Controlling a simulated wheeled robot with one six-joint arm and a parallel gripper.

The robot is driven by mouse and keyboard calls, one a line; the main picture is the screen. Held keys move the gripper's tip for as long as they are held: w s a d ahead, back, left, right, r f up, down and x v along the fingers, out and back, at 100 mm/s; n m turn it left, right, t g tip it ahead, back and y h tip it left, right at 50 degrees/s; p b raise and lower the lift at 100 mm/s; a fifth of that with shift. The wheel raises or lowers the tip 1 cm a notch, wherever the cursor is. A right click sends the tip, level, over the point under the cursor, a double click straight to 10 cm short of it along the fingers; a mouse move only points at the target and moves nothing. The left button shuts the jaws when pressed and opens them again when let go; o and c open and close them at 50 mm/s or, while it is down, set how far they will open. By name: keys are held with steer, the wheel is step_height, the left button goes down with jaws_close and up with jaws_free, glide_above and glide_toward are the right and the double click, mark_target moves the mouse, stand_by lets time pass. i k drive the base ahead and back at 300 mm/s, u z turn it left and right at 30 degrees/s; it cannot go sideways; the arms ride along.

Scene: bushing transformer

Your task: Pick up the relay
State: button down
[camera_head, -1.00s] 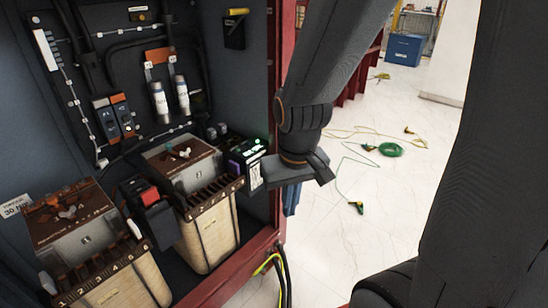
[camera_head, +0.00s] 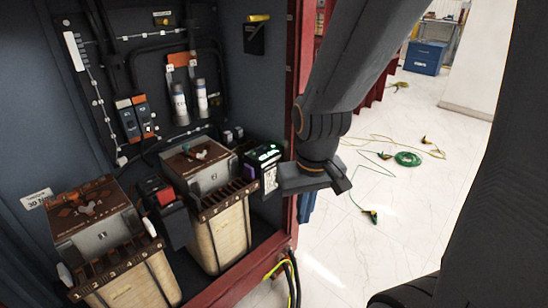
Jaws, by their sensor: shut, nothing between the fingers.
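A black box with a lit green display and a white label (camera_head: 265,166), which looks like the relay, stands in the open cabinet, right of the right-hand transformer. My gripper (camera_head: 281,181) is at its right side, in front of the cabinet's red frame, pointing left. It is shut with nothing held. Its fingertips are small and partly hidden against the box, so I cannot tell whether they touch it.
Two transformers with brown tops stand in the cabinet, one at left (camera_head: 92,222) and one in the middle (camera_head: 199,173). A black unit with a red top (camera_head: 164,196) sits between them. Cables (camera_head: 290,272) hang at the red sill.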

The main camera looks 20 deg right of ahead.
mark_target(228, 137)
steer(key=z, duration=1.25)
steer(key=i, duration=1.1)
steer(key=u, duration=2.2)
steer(key=i, duration=0.5)
steer(key=u, duration=0.05)
